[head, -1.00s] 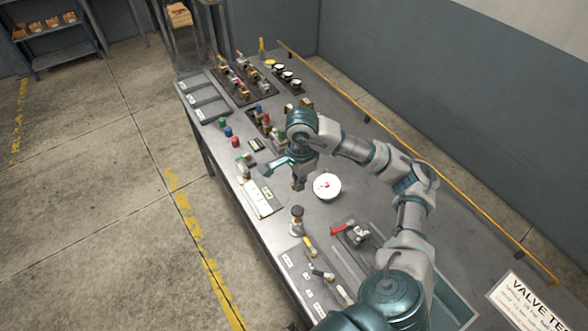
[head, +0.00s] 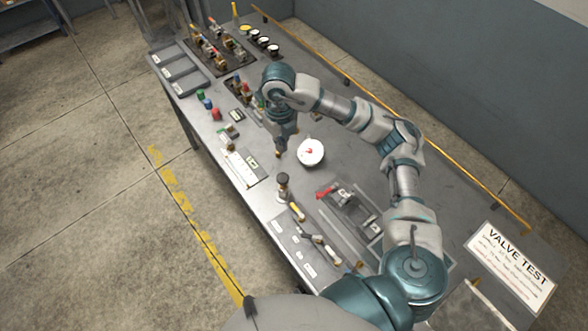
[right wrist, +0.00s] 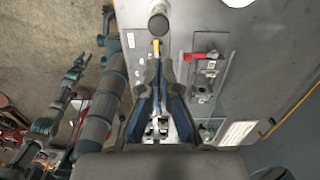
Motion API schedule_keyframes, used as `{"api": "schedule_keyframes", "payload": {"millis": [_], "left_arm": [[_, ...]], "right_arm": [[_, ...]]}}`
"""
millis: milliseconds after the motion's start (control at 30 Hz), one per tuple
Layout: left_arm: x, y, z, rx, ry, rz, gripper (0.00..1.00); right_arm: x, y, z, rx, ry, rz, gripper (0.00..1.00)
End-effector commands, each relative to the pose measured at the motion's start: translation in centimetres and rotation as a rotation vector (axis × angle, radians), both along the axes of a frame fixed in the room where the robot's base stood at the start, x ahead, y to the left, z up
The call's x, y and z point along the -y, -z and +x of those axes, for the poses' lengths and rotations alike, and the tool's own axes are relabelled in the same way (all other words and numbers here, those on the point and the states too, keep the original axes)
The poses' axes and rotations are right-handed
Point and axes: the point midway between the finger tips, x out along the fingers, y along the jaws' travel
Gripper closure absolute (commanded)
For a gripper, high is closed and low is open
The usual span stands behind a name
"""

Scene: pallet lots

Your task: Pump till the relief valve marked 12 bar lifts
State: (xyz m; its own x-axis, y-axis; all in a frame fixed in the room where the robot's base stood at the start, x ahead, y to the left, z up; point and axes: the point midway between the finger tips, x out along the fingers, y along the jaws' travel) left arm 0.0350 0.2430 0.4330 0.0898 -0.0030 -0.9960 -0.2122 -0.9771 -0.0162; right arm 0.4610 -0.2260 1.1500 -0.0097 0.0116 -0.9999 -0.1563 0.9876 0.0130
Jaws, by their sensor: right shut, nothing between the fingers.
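My right gripper (head: 280,150) is shut and empty, pointing down above the bench beside a white round gauge (head: 311,152) with a red mark. In the right wrist view its fingers (right wrist: 158,68) are together, in line with a yellow-handled tool. A dark-topped post (head: 283,182) stands nearer me; its top shows in the right wrist view (right wrist: 158,24). A red lever (head: 325,192) sits on a metal fitting right of it. Small valves with green, blue and red caps (head: 215,114) stand at the bench's left edge. No 12 bar marking is legible.
The grey bench (head: 345,145) has clear room right of the gauge. Hand tools (head: 298,212) lie near its front. Racks of fittings (head: 220,47) and grey trays (head: 178,70) fill the far end. A yellow rail (head: 455,165) edges the right.

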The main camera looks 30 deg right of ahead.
Motion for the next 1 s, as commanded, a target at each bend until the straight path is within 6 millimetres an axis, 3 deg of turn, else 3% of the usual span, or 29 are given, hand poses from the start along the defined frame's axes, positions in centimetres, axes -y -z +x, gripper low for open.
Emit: {"api": "schedule_keyframes", "payload": {"millis": [467,667,1000], "left_arm": [[0.0,0.1,-0.7,-0.010,0.001,0.000,0.61],[0.0,-0.1,-0.7,-0.010,0.001,0.000,0.61],[0.0,-1.0,-0.5,-0.007,0.001,0.001,0.61]], "right_arm": [[-0.1,0.6,0.0,-0.002,0.019,0.000,1.00],[-0.1,3.6,-0.1,-0.005,0.019,-0.003,1.00],[-0.2,10.6,-0.2,-0.004,0.018,-0.002,1.00]]}}
